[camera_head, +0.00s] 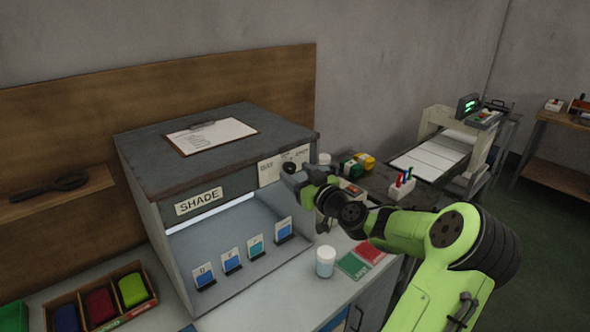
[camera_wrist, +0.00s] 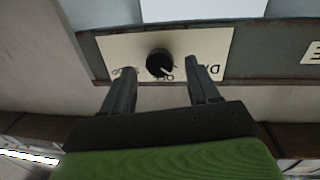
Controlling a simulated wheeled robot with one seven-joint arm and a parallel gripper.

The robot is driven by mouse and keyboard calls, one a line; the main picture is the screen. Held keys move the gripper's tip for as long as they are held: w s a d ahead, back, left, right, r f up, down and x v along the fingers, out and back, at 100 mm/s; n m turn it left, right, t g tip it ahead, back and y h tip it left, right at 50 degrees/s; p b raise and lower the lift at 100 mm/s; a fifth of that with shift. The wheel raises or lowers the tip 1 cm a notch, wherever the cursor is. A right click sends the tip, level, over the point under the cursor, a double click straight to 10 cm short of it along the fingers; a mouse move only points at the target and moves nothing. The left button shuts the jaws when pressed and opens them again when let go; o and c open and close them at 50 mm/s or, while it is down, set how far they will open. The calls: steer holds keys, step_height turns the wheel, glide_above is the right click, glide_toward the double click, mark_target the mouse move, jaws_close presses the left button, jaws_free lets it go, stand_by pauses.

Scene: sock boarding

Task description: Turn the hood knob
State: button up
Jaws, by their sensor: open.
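The hood knob (camera_wrist: 160,63) is a round black dial on a cream label plate (camera_wrist: 205,50), on the front edge of the grey shade hood. In the head view the knob (camera_head: 289,167) shows at the hood's upper right front, just left of my gripper (camera_head: 300,178). In the wrist view my gripper (camera_wrist: 162,75) is open, with one dark finger on each side of the knob. The fingertips look close to the plate. I see a gap between each finger and the knob. The plate's printed words are partly covered by the fingers.
A clipboard (camera_head: 210,136) lies on the hood roof. Sample cards (camera_head: 231,261) stand inside the lit hood. A white jar (camera_head: 325,262) and green and red swatches (camera_head: 354,266) sit on the counter below my arm. A pen holder (camera_head: 401,187) stands to the right.

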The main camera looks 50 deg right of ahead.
steer(key=shift+x, duration=0.8)
steer(key=shift+c, duration=0.2)
steer(key=c, duration=1)
